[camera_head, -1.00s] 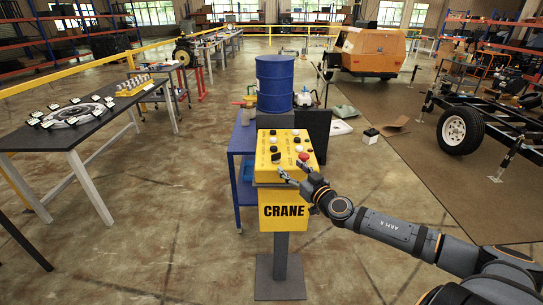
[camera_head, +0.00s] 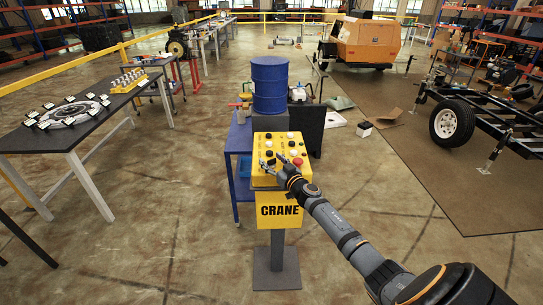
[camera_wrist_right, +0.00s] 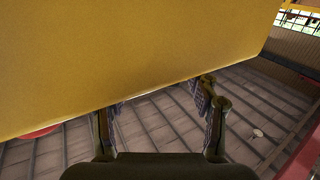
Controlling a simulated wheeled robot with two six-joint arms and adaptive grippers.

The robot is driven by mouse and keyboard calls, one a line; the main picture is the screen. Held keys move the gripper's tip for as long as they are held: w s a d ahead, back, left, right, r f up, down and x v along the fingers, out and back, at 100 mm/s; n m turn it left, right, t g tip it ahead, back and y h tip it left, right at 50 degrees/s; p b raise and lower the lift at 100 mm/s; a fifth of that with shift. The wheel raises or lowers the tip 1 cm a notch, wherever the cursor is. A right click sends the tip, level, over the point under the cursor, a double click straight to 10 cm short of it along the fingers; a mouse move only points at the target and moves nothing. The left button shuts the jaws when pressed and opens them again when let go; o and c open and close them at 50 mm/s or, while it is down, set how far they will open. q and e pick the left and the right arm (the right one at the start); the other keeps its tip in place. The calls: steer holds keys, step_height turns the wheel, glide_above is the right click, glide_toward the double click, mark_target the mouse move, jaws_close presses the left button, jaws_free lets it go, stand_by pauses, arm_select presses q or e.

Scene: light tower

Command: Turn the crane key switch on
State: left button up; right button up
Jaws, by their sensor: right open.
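The yellow crane control box (camera_head: 277,179) stands on a grey post, with "CRANE" on its lower front. Its sloped top carries several black and white knobs and a red button (camera_head: 297,162). I cannot make out which control is the key switch; it may be behind my fingers. My right gripper (camera_head: 272,164) is open and empty over the lower left part of the panel, with fingers apart. In the right wrist view, the open fingers (camera_wrist_right: 160,108) lie close to a large yellow surface (camera_wrist_right: 120,60); no control shows between them. My left gripper is not in view.
A black table (camera_head: 75,130) is at the left. A trailer frame (camera_head: 490,120) and an orange machine (camera_head: 358,43) are at the right. The floor around the post is clear.

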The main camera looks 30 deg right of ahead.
steer(key=shift+w, duration=0.25)
steer(key=c, duration=1.2)
